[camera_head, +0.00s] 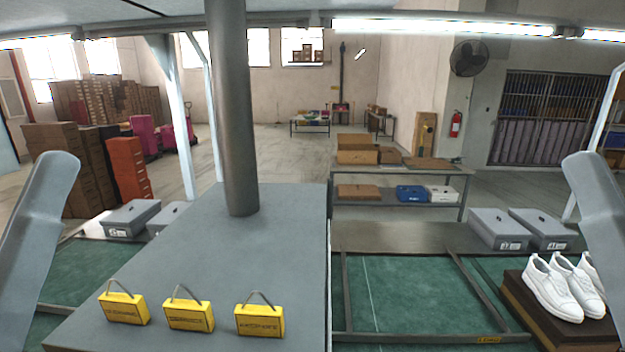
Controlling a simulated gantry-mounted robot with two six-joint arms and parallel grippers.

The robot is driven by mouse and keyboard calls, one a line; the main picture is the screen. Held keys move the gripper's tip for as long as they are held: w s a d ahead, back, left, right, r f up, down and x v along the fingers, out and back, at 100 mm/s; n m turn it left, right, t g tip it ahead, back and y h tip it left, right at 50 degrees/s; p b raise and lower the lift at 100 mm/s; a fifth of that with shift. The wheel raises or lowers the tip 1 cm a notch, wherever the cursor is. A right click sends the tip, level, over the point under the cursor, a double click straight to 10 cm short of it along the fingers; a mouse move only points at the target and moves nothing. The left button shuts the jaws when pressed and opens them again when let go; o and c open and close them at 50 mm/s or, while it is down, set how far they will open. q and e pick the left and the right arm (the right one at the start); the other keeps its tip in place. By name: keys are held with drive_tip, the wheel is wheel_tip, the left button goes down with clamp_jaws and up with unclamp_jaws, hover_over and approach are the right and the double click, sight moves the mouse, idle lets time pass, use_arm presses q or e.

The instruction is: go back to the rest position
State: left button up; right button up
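In the head view, parts of my two arms show at the left and right edges, both raised. Neither gripper is in the picture, so I cannot see fingertips or anything held. White shoes (563,288) sit on a dark brown box or stand (521,298) at the lower right. Three yellow tags with handles, a left one (124,309), a middle one (189,314) and a right one (260,320), stand in a row at the front of the grey surface (170,265).
A grey vertical column (234,120) rises from the grey surface. Grey lidded boxes stand at the left (131,218) and right (499,229). A metal frame (345,300) lies over the green surface (415,300). Behind is a shelf table (400,209) with cartons.

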wheel_tip(320, 180, up, 21)
drive_tip(key=p, duration=1.8)
